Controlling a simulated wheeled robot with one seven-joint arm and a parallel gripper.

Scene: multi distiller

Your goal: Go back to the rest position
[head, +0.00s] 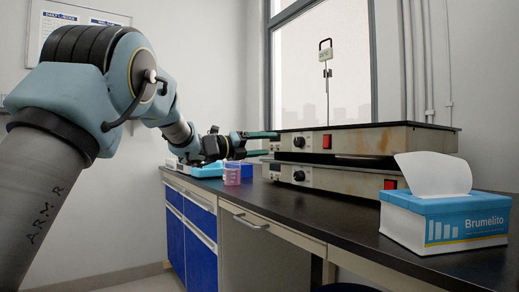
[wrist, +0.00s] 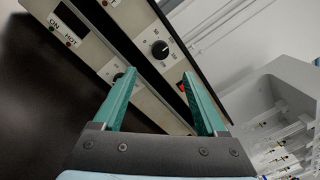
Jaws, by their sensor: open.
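My gripper (head: 272,144) is at the end of my outstretched arm, at the left end of the stacked hotplates in the head view. Its teal fingers are spread apart with nothing held between them. In the wrist view my gripper (wrist: 160,75) shows both fingers open, with the hotplate front panels and a black knob (wrist: 160,49) beyond them. Whether a finger touches a hotplate cannot be told. The upper hotplate (head: 355,141) has a black top, a knob and a red switch. The lower hotplate (head: 340,174) sits under it on the dark bench.
A pink beaker (head: 232,174) stands on the bench (head: 300,201) below my gripper. A light blue tray (head: 206,170) is behind it to the left. A blue tissue box (head: 445,222) stands at the right front. Open floor and blue cabinets (head: 199,216) lie below.

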